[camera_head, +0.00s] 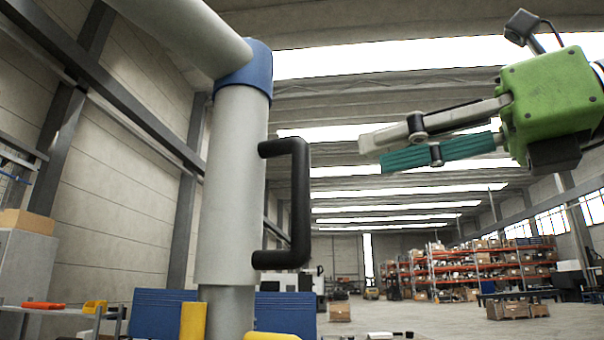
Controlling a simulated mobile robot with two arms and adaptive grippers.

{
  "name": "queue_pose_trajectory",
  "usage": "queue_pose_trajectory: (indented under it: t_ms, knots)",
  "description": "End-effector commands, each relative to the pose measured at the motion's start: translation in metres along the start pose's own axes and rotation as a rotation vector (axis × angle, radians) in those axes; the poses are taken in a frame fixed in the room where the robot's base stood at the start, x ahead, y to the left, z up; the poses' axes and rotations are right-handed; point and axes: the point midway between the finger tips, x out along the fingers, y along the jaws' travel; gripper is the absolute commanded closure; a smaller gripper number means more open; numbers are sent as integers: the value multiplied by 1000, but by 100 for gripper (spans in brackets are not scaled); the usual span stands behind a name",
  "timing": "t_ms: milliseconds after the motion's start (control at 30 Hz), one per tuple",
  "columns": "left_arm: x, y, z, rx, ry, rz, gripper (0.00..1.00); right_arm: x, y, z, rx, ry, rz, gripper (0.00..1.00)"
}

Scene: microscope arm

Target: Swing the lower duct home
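The lower duct (230,200) is a thick light-grey tube that hangs nearly upright left of centre. A blue joint collar (250,68) at its top meets a grey upper duct (185,32) that comes in from the upper left. A black C-shaped handle (299,200) sticks out from the lower duct's right side. My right gripper (372,152), with a green body and one grey and one ridged teal finger, comes in from the right. It points left, above and right of the handle, apart from it. Its fingers look parted and hold nothing. My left gripper is out of view.
Blue panels (160,313) and yellow pieces (193,321) stand low around the duct's foot. A bench with orange and yellow items (95,307) is at the lower left. Orange shelving (470,268) stands far back. The space between my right gripper and handle looks clear.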

Motion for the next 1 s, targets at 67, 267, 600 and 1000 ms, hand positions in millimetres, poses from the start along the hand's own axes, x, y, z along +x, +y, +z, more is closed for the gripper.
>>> queue_pose_trajectory:
  t_ms: [67,267,600,1000]
  knots:
    - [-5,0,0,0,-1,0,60,16,1,0,1,5,4,67]
    - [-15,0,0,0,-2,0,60,60,1,2,3,4,6,67]
    - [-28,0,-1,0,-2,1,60,115,1,1,4,2,5,67]
    - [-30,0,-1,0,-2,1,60,124,0,-1,3,0,3,67]
